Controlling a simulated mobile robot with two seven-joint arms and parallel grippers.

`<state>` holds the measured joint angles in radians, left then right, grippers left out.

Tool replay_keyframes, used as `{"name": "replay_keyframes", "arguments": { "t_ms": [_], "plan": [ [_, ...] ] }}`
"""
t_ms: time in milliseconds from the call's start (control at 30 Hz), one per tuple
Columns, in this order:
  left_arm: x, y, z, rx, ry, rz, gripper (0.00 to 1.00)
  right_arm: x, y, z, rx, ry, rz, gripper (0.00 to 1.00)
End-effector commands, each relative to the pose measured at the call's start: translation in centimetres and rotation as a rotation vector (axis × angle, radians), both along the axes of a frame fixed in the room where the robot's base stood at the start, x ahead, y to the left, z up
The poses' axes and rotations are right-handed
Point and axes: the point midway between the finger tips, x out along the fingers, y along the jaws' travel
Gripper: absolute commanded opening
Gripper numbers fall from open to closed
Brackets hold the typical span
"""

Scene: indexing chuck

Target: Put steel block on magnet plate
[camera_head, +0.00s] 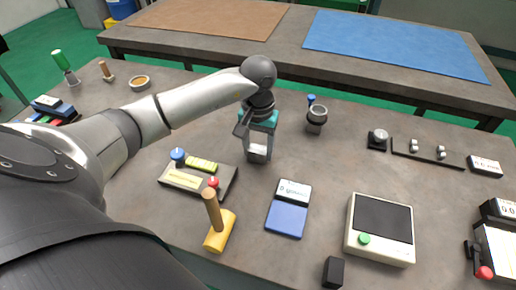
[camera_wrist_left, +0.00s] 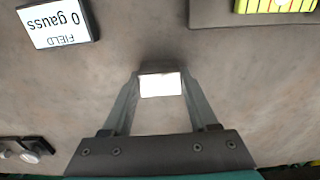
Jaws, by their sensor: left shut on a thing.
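My left gripper (camera_head: 257,156) points down over the middle of the table, shut on a small steel block. The block (camera_head: 258,150) shows between its fingertips, bright on one face; in the left wrist view the block (camera_wrist_left: 160,84) sits squarely between the two fingers. I cannot tell whether it touches the table. The blue plate (camera_head: 286,221) with a "0 gauss" readout (camera_head: 293,190), seemingly the magnet plate, lies in front and to the right of the gripper. Its top is empty. The readout also shows in the left wrist view (camera_wrist_left: 54,23). My right gripper is not in view.
A dark control base (camera_head: 170,182) with blue and red knobs lies left of the gripper, a yellow-based wooden-handled tool (camera_head: 218,232) before it. A cream box (camera_head: 378,252) with a green button stands right of the blue plate. A small cup (camera_head: 316,122) stands behind, right.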

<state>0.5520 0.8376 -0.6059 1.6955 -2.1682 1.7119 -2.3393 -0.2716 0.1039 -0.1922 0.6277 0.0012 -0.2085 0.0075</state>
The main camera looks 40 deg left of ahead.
Motion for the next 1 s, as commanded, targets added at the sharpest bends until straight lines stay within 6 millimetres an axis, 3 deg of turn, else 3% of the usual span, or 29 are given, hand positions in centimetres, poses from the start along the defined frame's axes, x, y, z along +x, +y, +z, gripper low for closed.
{"name": "replay_keyframes", "arguments": {
  "t_ms": [267,300,533,867,1000],
  "plan": [
    [0.1,0.0,-0.2,0.001,-0.003,0.0,0.0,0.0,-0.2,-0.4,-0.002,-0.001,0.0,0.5],
    [0.0,0.0,-0.2,0.001,0.0,0.0,0.64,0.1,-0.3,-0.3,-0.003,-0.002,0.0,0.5],
    [0.0,0.0,-0.2,0.0,0.0,0.0,0.9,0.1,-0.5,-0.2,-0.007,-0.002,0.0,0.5],
    [0.0,0.0,0.1,0.0,0.001,0.0,0.9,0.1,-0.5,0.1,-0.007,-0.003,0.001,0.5],
    [0.1,0.1,2.2,0.002,-0.006,0.0,0.9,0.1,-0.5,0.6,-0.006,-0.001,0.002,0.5]
  ]
}}
